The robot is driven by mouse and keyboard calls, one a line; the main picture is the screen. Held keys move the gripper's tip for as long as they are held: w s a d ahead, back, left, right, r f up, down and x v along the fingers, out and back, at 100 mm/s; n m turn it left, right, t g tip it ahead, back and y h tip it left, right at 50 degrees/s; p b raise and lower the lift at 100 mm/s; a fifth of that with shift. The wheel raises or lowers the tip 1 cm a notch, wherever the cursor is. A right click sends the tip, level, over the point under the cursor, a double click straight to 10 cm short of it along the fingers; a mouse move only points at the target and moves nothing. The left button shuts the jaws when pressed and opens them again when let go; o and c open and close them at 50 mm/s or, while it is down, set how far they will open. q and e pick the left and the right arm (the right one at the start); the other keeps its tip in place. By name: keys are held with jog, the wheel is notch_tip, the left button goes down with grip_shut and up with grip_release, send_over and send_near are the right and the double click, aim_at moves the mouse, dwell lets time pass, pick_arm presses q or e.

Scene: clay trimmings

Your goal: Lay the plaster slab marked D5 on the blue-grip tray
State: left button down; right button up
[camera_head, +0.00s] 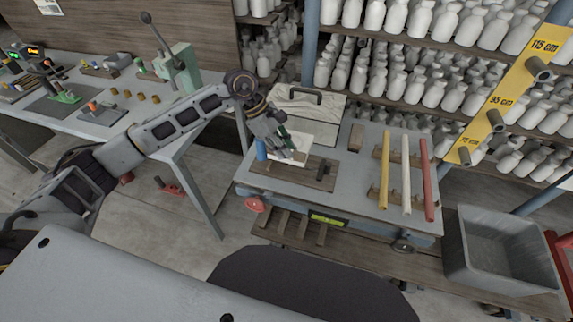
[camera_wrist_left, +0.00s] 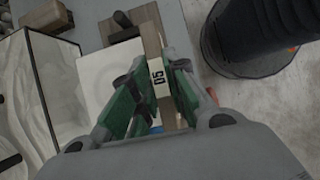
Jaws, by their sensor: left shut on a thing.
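My left gripper (camera_head: 285,144) is over the grey worktable, and its green fingers (camera_wrist_left: 155,90) are shut on the plaster slab. The slab's pale edge, marked D5 (camera_wrist_left: 158,77), shows between the fingers in the wrist view; the rest of it is largely hidden. In the head view the gripper covers most of the slab. A wooden tray (camera_head: 290,183) lies just in front on the table. A blue grip (camera_head: 262,149) stands at its left end and a dark grip (camera_head: 322,170) towards its right. I cannot tell whether the slab touches anything below. My right gripper is not in view.
A flat white square (camera_wrist_left: 95,70) lies under the gripper. A marbled white panel with a dark handle (camera_head: 303,98) is behind. A wooden block (camera_head: 357,137) and yellow, white and red rods (camera_head: 405,172) are to the right. A grey bin (camera_head: 500,250) stands beyond.

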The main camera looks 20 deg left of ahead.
aim_at(284, 161)
pick_arm(q)
notch_tip(284, 161, down, 3)
jog(key=shift+f, duration=0.5)
jog(key=shift+f, duration=0.1)
notch_tip(284, 161, down, 2)
jog(key=shift+f, duration=0.15)
jog(key=shift+f+p, duration=0.3)
jog(key=shift+f, duration=0.3)
